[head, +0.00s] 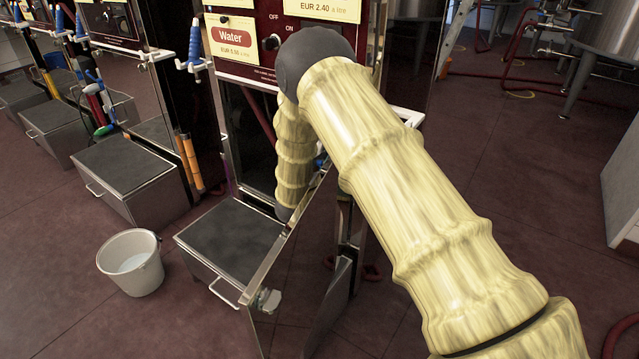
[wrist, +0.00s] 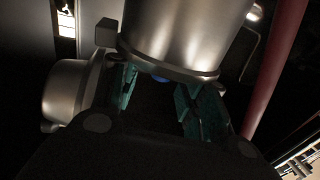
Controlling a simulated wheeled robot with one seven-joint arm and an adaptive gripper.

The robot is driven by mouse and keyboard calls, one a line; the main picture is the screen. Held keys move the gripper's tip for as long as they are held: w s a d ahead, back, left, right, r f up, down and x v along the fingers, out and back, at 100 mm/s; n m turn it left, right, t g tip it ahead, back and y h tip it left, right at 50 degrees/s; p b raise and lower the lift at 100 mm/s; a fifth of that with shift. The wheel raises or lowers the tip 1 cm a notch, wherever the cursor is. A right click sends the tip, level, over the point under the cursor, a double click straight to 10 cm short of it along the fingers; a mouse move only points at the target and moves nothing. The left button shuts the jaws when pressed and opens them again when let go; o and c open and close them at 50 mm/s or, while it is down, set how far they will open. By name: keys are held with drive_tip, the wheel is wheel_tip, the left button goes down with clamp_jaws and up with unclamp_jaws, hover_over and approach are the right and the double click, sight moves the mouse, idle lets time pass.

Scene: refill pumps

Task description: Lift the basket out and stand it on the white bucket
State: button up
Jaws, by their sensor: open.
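The white bucket (head: 131,266) stands upright on the floor at the left of the head view, open at the top. My arm reaches into the dark open cabinet under the Water panel, and my gripper is hidden there in the head view. In the wrist view my gripper (wrist: 158,90) is open, with its teal fingers spread below a shiny metal cylinder (wrist: 175,38). A small blue spot shows between the fingers under the cylinder's rim. I cannot tell whether the fingers touch anything. I cannot make out the basket for certain in either view.
A grey metal box (head: 232,238) stands in front of the cabinet. The open cabinet door (head: 280,245) is close beside my arm. In the wrist view a second metal cylinder (wrist: 75,90) is at the left and a red pipe (wrist: 275,65) at the right. Floor around the bucket is clear.

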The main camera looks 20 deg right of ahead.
drive_tip(key=shift+w+d, duration=0.4)
drive_tip(key=shift+w, duration=0.15)
drive_tip(key=c, duration=0.9)
drive_tip(key=shift+w+a+r+p, duration=0.1)
drive_tip(key=shift+w+r+p, duration=0.05)
drive_tip(key=shift+r+p, duration=0.3)
wheel_tip(320, 180, up, 10)
drive_tip(key=r+p, duration=0.1)
drive_tip(key=p, duration=0.2)
drive_tip(key=w+a+f+p, duration=0.1)
drive_tip(key=w+a+p, duration=0.1)
drive_tip(key=w+a, duration=1)
drive_tip(key=w, duration=0.3)
drive_tip(key=shift+w+f, duration=0.25)
drive_tip(key=shift+f, duration=0.1)
drive_tip(key=shift+a, duration=0.1)
